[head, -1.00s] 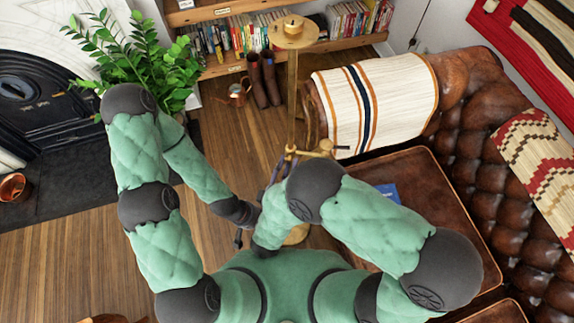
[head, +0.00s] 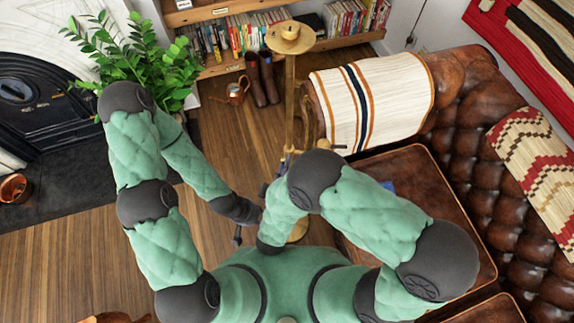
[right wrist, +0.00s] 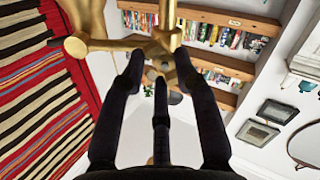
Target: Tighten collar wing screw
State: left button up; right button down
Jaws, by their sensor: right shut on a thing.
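A brass stand has a round disc top (head: 290,38) and an upright pole (head: 290,100). Its collar is mostly hidden behind my right arm in the head view. In the right wrist view, the brass collar (right wrist: 158,44) sits on the pole (right wrist: 168,12), with a round-knobbed arm (right wrist: 76,47) to the left. My right gripper (right wrist: 160,74) has its dark fingers closed around a small brass piece at the collar, apparently the wing screw (right wrist: 162,62). My left gripper (head: 254,212) is low beside the stand, partly hidden by my right arm; its opening is unclear.
A leather sofa (head: 480,165) with a striped throw (head: 375,100) is on the right. A green plant (head: 150,65) and a black fireplace (head: 35,95) are at left. Wooden floor at left is open.

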jog(key=m, duration=0.6)
jog(key=shift+d+f+y+b, duration=0.15)
jog(key=shift+f+y+b, duration=0.1)
jog(key=shift+y+b, duration=0.15)
dwell(0.4)
jog(key=c, duration=0.9)
grip_release()
jog(key=shift+r, duration=0.1)
send_near(291, 137)
jog(key=w, duration=0.4)
jog(key=shift+w+d, duration=0.3)
jog(key=shift+d, duration=0.05)
jog(key=shift+f, duration=0.25)
